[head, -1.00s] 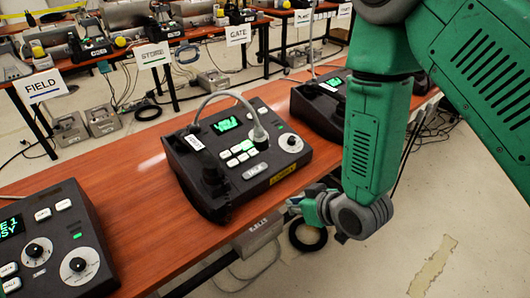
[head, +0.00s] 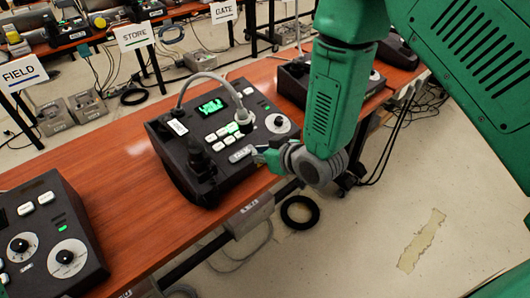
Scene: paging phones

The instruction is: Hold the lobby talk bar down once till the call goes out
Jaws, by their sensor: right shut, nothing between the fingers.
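The middle paging phone (head: 190,183) is a dark console on the wooden table, with a lit green screen, white keys, a handset and a gooseneck microphone. Its white talk bar (head: 241,153) is near the front edge, below the rows of keys. My right gripper (head: 259,157) is shut and empty, coming in from the right with its tips close by the bar's right end. I cannot tell whether they touch it. The gripper covers the phone's front right corner. My left gripper is not in view.
Another phone (head: 47,238) stands at the lower left, and one more (head: 294,80) stands behind my right arm. The grey gooseneck (head: 205,76) arches over the middle phone. The wooden table (head: 117,180) is clear between the consoles. Signed tables stand behind.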

